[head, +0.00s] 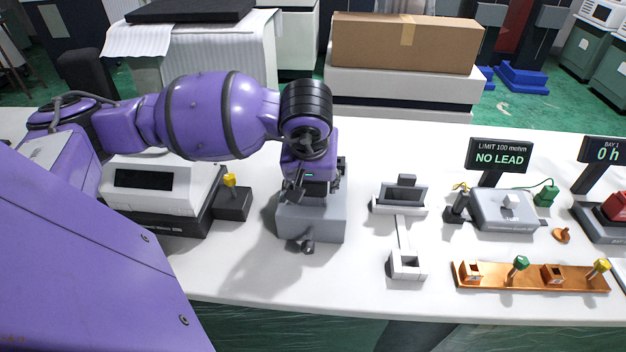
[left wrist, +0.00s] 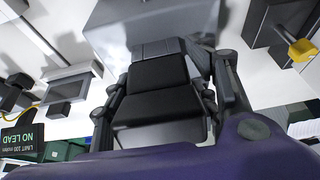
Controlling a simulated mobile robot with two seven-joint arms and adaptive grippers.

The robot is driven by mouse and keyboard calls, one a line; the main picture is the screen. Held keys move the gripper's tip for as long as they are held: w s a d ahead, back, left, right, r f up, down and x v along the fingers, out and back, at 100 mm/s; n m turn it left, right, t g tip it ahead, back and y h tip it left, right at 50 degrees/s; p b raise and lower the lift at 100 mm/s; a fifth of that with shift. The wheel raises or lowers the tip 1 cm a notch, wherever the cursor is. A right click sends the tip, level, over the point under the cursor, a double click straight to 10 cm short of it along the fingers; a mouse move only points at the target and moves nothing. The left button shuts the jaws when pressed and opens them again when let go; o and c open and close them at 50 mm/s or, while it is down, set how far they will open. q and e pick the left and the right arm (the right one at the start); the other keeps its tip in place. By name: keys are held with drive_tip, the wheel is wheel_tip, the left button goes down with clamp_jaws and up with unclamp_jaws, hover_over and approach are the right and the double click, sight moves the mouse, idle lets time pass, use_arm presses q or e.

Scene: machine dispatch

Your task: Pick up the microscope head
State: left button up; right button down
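My left gripper (head: 312,190) points down at a grey block (head: 312,222) on the white table. A small dark knob-like part (head: 308,246) sticks out at the block's front. I cannot tell for certain which part is the microscope head; the block under my gripper may belong to it. In the left wrist view, the grey block (left wrist: 150,18) is at the top, beyond my dark gripper (left wrist: 165,65). Black segments fill the space between its side links. The fingertips and any contact are hidden, so its opening is unclear. My right gripper is not in view.
A white-and-black instrument (head: 165,190) and a dark box with a yellow knob (head: 232,203) stand left. A grey cradle (head: 400,198), a "NO LEAD" display (head: 499,156) and a copper-coloured rack (head: 532,279) are right. Clear table lies between block and cradle.

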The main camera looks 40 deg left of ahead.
use_arm(q)
drive_tip(key=c, duration=0.8)
drive_tip(key=shift+c, duration=0.6)
drive_tip(key=shift+r, duration=0.2)
